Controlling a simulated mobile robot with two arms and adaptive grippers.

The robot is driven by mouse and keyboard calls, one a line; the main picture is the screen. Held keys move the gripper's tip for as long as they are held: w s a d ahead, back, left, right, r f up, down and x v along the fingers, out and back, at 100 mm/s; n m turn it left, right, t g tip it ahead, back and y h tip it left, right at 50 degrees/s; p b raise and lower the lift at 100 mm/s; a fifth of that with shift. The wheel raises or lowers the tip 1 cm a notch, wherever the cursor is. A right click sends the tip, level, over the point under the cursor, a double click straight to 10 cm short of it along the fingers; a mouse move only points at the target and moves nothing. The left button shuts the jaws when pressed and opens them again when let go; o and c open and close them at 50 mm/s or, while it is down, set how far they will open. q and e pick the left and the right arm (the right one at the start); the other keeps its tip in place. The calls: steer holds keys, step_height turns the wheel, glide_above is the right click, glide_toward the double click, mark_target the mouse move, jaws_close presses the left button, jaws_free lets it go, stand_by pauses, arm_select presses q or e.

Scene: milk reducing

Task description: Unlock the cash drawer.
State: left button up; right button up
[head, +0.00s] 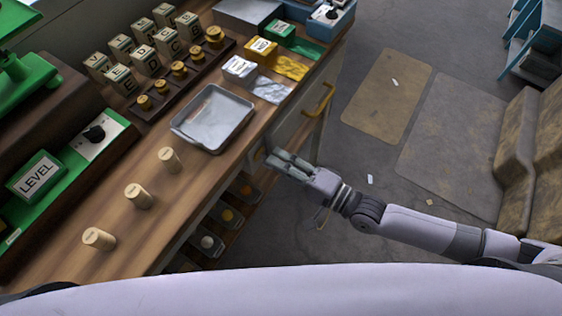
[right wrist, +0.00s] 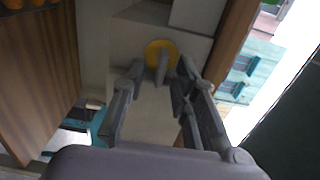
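The cash drawer's pale front (head: 293,128) is in the counter's side in the head view, with a yellow handle (head: 320,100). In the right wrist view a round yellow lock plate (right wrist: 153,47) is on a pale panel, with a grey upright key-like piece (right wrist: 162,70) standing out from it. My right gripper (head: 276,158) is at the counter's side, below the handle. Its fingers also show in the right wrist view (right wrist: 160,82), spread on either side of the grey piece, with gaps visible. The head view hides the lock. My left gripper is not in view.
A grey metal tray (head: 213,118) lies on the wooden counter, with several wooden pegs (head: 138,195) nearby. Small boxes (head: 239,69) stand near the counter's edge. Open shelves (head: 226,215) with jars are below. The floor to the right is mostly clear.

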steer(key=v, duration=1.2)
stand_by(0.3)
